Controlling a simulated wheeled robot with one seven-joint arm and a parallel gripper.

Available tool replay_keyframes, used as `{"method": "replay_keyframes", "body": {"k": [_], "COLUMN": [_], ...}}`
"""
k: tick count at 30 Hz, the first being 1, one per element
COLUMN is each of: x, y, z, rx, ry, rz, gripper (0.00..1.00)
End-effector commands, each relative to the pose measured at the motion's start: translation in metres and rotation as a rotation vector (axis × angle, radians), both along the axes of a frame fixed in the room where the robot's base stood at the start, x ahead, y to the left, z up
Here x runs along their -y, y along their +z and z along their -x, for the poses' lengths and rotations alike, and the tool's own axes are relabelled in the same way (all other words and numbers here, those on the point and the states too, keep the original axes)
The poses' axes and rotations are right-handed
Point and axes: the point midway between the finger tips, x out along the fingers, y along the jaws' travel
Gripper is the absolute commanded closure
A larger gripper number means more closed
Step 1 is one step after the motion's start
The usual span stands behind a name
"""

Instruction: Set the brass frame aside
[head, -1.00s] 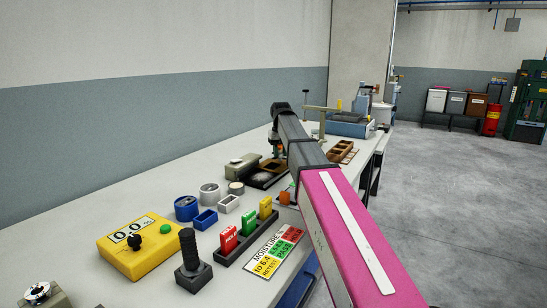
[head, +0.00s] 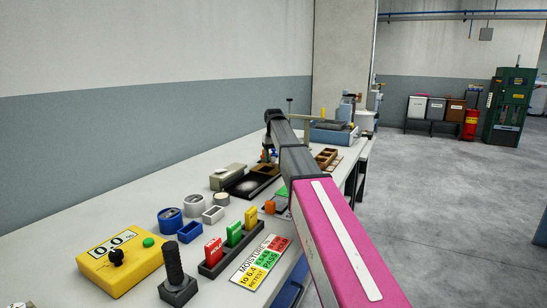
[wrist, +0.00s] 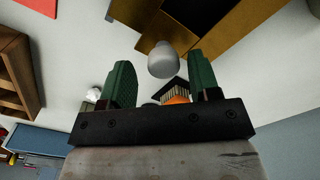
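A brass-coloured frame (wrist: 236,30) with a dark inside shows at the top of the wrist view. A pale grey rounded knob (wrist: 162,60) shows in front of its corner; I cannot tell if it is fixed to the frame. My gripper (wrist: 160,66) has its two green-padded fingers apart, one on each side of the knob, with visible gaps. In the head view my gripper (head: 268,155) is largely hidden behind my arm, low over the bench by a brown-framed opening (head: 265,169), probably the same frame.
On the bench (head: 150,187) are a black tray (head: 237,189) holding white fluff, a grey box (head: 228,176), a brown compartment tray (head: 326,157), a blue instrument (head: 332,134), and small cups. A yellow meter (head: 118,268) and coloured blocks (head: 233,233) stand nearer. The floor at right is open.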

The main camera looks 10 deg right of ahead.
Motion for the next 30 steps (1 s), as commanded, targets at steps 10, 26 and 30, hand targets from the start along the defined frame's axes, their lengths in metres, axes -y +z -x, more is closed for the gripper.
{"method": "replay_keyframes", "body": {"k": [10, 26, 30], "x": [0.0, 0.0, 0.0], "y": [0.03, 0.106, 0.108], "z": [0.0, -0.001, 0.0], "rx": [0.0, 0.001, 0.0], "ry": [0.0, 0.0, 0.0], "rz": [-0.001, 0.0, 0.0], "gripper": [0.44, 0.44, 0.44]}}
